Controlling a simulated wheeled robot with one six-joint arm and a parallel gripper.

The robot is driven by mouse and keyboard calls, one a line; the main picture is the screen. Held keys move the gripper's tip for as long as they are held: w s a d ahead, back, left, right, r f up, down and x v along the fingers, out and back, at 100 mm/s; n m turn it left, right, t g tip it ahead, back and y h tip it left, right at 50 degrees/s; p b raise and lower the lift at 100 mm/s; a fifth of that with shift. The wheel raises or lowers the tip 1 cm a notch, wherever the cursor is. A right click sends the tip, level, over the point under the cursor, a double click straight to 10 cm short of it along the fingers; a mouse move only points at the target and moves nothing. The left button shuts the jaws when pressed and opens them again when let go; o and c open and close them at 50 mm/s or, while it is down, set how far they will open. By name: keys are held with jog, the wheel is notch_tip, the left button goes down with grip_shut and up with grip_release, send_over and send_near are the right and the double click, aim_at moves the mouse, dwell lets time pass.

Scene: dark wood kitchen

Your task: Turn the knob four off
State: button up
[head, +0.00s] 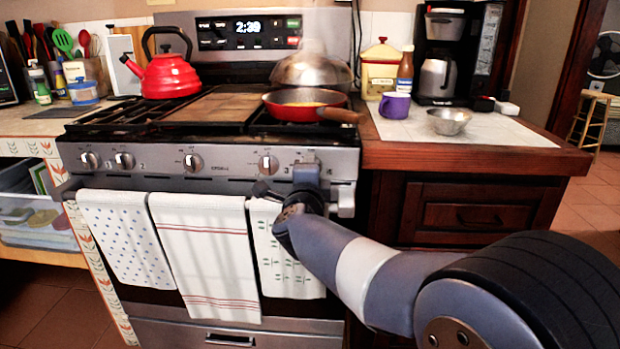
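The stove's front panel (230,160) carries a row of round silver knobs. From the left they are a first knob (90,160), a second knob (124,160), a third knob (193,162) and a fourth knob (268,164). The digit by the second knob looks like a 2; the other labels are too small to read. My gripper (306,168) is at the panel's right part, just right of the fourth knob. It covers the panel there, so any knob behind it is hidden. Its fingers are too small and overlapped to show whether they are open or touching anything.
Three towels (205,245) hang from the oven handle below the knobs. A red kettle (172,75) stands at the back left burner and a red pan (300,103) at the front right, with its handle pointing right. A wooden counter (450,155) adjoins the stove on the right.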

dwell(0.4)
jog(key=shift+f, duration=0.1)
jog(key=o, duration=1)
jog(key=shift+c, duration=0.2)
jog(key=s+p, duration=0.2)
jog(key=s, duration=0.8)
jog(key=shift+s+a, duration=0.15)
jog(key=shift+s, duration=0.25)
